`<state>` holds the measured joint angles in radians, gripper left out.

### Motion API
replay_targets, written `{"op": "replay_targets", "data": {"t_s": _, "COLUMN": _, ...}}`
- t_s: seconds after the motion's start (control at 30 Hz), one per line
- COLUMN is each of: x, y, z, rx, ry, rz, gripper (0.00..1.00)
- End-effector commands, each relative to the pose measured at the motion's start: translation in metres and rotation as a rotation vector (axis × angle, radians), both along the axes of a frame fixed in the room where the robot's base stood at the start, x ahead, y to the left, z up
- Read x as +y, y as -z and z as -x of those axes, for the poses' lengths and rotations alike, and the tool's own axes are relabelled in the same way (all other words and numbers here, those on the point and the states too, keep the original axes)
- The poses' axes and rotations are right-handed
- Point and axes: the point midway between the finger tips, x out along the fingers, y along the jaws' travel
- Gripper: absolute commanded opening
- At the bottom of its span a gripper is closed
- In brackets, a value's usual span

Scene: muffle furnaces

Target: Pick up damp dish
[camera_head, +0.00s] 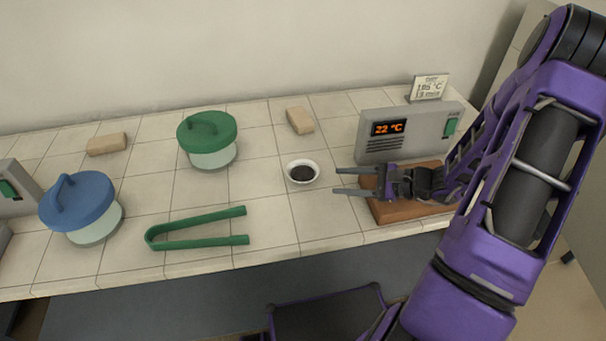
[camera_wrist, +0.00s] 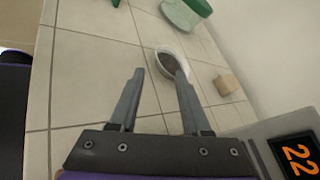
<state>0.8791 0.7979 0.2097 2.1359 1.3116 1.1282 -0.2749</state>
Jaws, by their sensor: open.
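A small white dish (camera_head: 302,171) with dark contents stands upright on the tiled bench, right of the green-lidded jar. My gripper (camera_head: 337,181) is open and empty, just right of the dish, with its fingers pointing left toward it. In the wrist view the dish (camera_wrist: 171,63) lies beyond the fingertips, nearer the right finger, whose tip overlaps it in the picture. My gripper (camera_wrist: 157,76) shows its two fingers apart with nothing between them but bench tiles. I cannot tell whether the right finger touches the dish.
A wooden board (camera_head: 395,212) lies below my gripper, before a grey unit (camera_head: 375,148) reading 22 °C. Green tongs (camera_head: 195,229), a green-lidded jar (camera_head: 212,157), a blue-lidded jar (camera_head: 95,232) and tan blocks (camera_head: 300,121) stand on the bench. Tiles between dish and tongs are clear.

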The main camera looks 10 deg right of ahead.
Motion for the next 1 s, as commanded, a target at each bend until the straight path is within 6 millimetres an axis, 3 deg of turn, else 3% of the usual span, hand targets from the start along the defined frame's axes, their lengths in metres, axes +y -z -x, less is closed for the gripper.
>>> {"op": "replay_targets", "data": {"t_s": 0.1, "x": 0.022, "y": 0.010, "z": -0.014, "rx": 0.001, "ry": -0.003, "rz": -0.001, "gripper": 0.48}}
{"op": "replay_targets", "data": {"t_s": 0.3, "x": 0.048, "y": 0.021, "z": -0.031, "rx": 0.000, "ry": -0.002, "rz": 0.000, "gripper": 0.48}}
{"op": "replay_targets", "data": {"t_s": 0.53, "x": 0.060, "y": 0.025, "z": -0.039, "rx": 0.000, "ry": -0.001, "rz": 0.001, "gripper": 0.48}}
{"op": "replay_targets", "data": {"t_s": 0.8, "x": 0.092, "y": 0.036, "z": -0.058, "rx": 0.000, "ry": -0.001, "rz": 0.001, "gripper": 0.48}}
{"op": "replay_targets", "data": {"t_s": 1.0, "x": 0.097, "y": 0.038, "z": -0.062, "rx": 0.000, "ry": -0.001, "rz": 0.003, "gripper": 0.48}}
